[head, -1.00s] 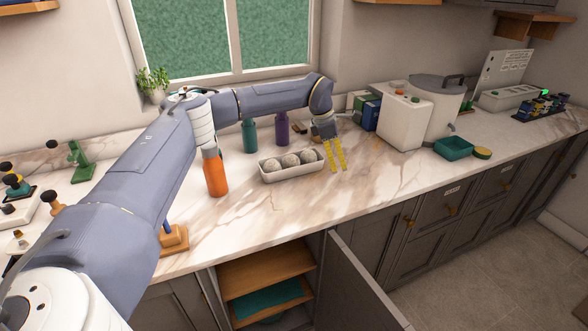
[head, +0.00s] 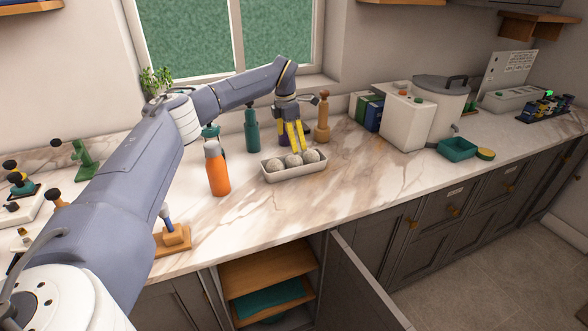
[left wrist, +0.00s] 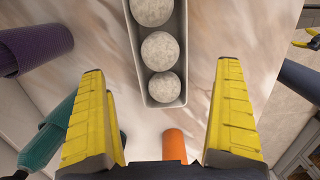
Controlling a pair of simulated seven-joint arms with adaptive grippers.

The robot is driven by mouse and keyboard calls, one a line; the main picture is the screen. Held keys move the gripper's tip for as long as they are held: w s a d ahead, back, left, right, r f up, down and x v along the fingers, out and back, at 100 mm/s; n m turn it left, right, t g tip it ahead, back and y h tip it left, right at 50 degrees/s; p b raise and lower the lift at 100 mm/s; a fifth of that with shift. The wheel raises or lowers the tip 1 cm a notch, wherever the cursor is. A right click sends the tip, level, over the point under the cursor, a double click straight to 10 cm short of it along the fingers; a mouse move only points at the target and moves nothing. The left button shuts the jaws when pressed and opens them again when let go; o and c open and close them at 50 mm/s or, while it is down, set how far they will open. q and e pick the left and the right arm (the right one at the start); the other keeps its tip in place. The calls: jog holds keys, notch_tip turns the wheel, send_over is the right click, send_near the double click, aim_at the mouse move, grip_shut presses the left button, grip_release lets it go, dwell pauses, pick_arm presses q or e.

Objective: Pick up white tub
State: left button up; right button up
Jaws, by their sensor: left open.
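The white tub (head: 296,174) is a long, low pale trough holding three speckled grey balls (head: 293,160). It sits on the marble counter right of the orange bottle (head: 217,170). In the left wrist view the tub (left wrist: 183,62) runs from the top edge to about mid-picture, with its near end between the fingers. My left gripper (head: 292,148) has yellow fingers, open and pointing down over the tub's back side. In the left wrist view its fingers (left wrist: 161,68) stand wide apart with nothing held. Whether they touch the tub cannot be told.
A teal bottle (head: 252,130) and a brown wooden mill (head: 322,118) flank the gripper. A purple bottle (left wrist: 36,48) shows in the left wrist view. The counter in front of the tub is clear.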

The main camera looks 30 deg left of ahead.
aim_at(294, 163)
pick_arm(q)
jog(key=shift+w+d+f, duration=0.1)
jog(key=shift+w+f, duration=0.05)
jog(key=shift+f, duration=1.5)
jog(key=shift+w+d+f, duration=0.1)
jog(key=shift+f, duration=1.5)
jog(key=shift+w+d+f, duration=0.1)
jog(key=shift+w+f, duration=0.05)
jog(key=shift+f, duration=1.5)
jog(key=shift+c, duration=0.2)
